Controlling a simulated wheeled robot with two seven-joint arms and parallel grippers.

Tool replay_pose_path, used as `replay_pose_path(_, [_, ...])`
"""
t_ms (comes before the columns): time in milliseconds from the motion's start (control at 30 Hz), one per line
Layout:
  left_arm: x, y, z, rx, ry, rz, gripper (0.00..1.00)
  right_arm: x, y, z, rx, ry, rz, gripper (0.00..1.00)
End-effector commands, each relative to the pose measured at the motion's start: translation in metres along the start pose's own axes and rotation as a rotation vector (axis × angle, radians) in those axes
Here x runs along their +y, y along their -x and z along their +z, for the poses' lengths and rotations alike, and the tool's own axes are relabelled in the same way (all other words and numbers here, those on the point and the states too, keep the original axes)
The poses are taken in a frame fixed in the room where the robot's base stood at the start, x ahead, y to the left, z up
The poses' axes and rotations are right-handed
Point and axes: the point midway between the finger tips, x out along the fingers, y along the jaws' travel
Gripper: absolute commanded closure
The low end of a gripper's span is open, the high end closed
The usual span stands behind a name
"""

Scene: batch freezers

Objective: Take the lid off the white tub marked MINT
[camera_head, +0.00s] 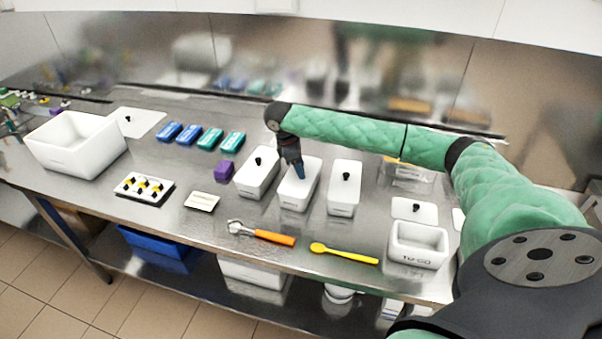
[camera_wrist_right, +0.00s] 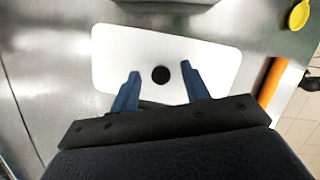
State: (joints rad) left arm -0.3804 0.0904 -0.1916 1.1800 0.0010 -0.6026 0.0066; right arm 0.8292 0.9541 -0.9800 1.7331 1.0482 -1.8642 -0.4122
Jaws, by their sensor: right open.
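Three white lidded tubs with black knobs stand in a row at mid-table: a left one (camera_head: 257,180), a middle one (camera_head: 297,196) and a right one (camera_head: 344,190). Their front markings are too small to read, so I cannot tell which is MINT. My right gripper (camera_head: 299,174) points down over the middle tub. In the right wrist view, my right gripper (camera_wrist_right: 161,88) is open, with its blue fingers on either side of the black knob (camera_wrist_right: 160,75) on the white lid (camera_wrist_right: 120,55). The knob is not gripped. My left gripper is not in view.
An open TO-GO tub (camera_head: 417,250) stands front right, with a lid (camera_head: 414,210) behind it. An orange-handled scoop (camera_head: 270,237) and a yellow spoon (camera_head: 345,255) lie in front. A purple block (camera_head: 224,171), blue and teal boxes (camera_head: 213,139) and a large white bin (camera_head: 75,143) are left.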

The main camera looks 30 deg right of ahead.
Motion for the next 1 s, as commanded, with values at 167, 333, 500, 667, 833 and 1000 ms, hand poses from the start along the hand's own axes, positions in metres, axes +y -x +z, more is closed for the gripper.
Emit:
replay_pose_path(167, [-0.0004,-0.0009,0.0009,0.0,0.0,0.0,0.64,0.0,-0.001,0.0,0.0,0.0,0.0,0.54])
replay_pose_path(333, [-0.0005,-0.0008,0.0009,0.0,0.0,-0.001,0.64,0.0,-0.0009,0.0,0.0,0.0,0.0,0.75])
replay_pose_path(500, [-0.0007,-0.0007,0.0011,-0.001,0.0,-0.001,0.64,0.0,-0.0008,0.0,0.0,0.0,0.0,1.0])
replay_pose_path(667, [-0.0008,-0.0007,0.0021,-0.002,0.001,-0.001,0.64,0.0,-0.0006,0.0001,0.0,0.0,0.001,1.0])
replay_pose_path(833, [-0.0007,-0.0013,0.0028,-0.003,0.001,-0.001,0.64,0.0001,-0.0002,0.0001,0.0,0.0,0.001,1.0])
replay_pose_path(1000, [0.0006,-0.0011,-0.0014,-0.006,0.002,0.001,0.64,0.0002,0.0061,0.0016,0.001,0.0,0.001,1.0])
